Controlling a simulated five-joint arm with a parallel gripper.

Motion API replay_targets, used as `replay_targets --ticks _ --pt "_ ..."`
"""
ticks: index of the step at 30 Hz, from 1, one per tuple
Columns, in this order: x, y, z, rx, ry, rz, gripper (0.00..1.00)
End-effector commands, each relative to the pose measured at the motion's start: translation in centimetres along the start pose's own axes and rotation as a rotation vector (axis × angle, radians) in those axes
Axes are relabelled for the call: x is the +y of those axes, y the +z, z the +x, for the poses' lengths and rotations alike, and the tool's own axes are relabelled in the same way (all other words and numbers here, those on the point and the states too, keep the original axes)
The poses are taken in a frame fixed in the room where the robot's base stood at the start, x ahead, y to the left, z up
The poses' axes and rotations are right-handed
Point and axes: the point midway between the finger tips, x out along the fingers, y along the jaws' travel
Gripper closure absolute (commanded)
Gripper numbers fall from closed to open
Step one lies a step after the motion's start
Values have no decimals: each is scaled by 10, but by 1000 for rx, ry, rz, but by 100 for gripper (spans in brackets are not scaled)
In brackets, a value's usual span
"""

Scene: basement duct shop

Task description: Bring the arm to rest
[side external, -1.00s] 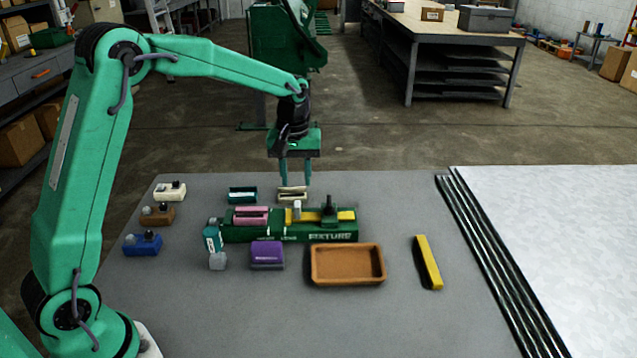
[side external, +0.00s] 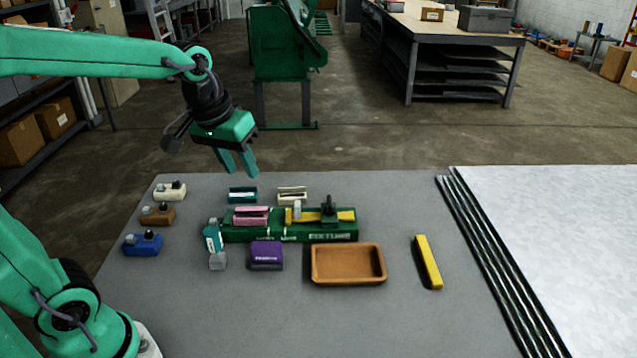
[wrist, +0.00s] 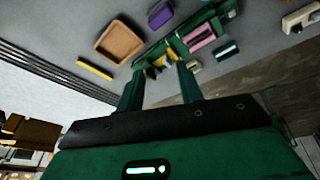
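My gripper (side external: 238,164) is raised above the far left part of the grey table (side external: 210,320), clear of everything on it. Its two green fingers are a little apart with nothing seen between them. In the wrist view my gripper (wrist: 160,85) also shows its fingers apart, with the fixture seen beyond them. The green fixture (side external: 290,236) lies on the table with a pink block (side external: 251,215) and a yellow strip (side external: 345,216) on it.
An empty brown tray (side external: 347,264), a purple block (side external: 266,256) and a yellow bar (side external: 429,262) lie in front. White (side external: 170,191), brown (side external: 157,215) and blue (side external: 143,244) pieces stand at the left. Metal sheets (side external: 560,240) cover the right.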

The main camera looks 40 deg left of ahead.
Motion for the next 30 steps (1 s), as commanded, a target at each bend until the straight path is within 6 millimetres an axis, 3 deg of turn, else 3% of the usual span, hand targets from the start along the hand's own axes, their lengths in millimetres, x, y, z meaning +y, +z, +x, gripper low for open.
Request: replay_targets --ticks 6,15,21,30 --pt "-7 38 -16 65 19 103 64" --pt "-17 84 -23 147 34 235 64" --pt "-21 101 -22 179 37 286 64" --pt "-22 105 -21 184 37 299 64"
